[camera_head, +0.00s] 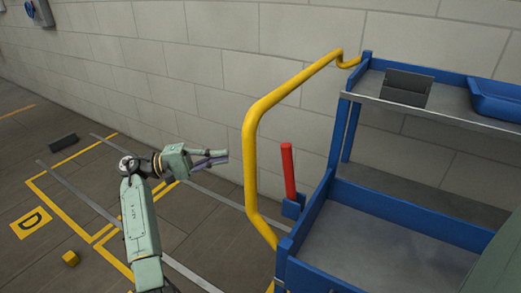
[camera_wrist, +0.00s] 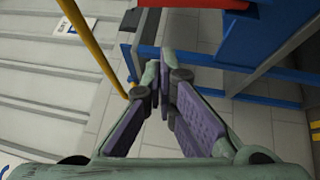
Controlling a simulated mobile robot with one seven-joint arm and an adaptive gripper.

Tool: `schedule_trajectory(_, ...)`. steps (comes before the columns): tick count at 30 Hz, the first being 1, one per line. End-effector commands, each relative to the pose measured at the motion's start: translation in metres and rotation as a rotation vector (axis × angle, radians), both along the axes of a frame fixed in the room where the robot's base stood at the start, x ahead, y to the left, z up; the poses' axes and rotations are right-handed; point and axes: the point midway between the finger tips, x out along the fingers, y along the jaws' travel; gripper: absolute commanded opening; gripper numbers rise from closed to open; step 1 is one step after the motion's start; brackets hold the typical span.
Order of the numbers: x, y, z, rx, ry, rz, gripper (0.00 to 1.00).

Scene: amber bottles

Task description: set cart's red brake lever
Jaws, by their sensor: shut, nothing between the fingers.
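My gripper (camera_head: 223,156) is shut and empty, to the left of the handle and the lever in the head view, apart from both. In the wrist view my gripper (camera_wrist: 165,92) shows its purple finger pads together. A red part (camera_wrist: 190,5) crosses the top edge there, likely the lever, with its ends cut off or hidden. The yellow handle (camera_wrist: 92,45) runs down the left side of that view.
The blue cart (camera_head: 375,215) has a lower tray and an upper shelf (camera_head: 450,104) bearing a dark block (camera_head: 406,87) and a blue bin (camera_head: 497,100). A block wall stands behind. A small yellow block (camera_head: 70,258) and a dark block (camera_head: 62,140) lie on the floor.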

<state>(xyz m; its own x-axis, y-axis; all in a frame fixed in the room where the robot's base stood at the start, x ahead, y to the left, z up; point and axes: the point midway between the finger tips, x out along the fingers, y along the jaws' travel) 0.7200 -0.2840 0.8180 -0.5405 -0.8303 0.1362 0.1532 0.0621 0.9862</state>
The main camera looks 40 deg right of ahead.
Motion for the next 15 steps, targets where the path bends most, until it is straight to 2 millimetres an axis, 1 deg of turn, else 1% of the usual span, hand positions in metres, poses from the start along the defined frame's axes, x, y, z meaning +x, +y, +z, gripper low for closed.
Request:
schedule_trajectory(11, -0.0009, -0.0003, -0.0004, -0.002, 0.002, -0.007, 0.00)
schedule_trajectory(15, -0.0043, -0.0059, 0.0009, -0.002, 0.002, -0.007, 0.00)
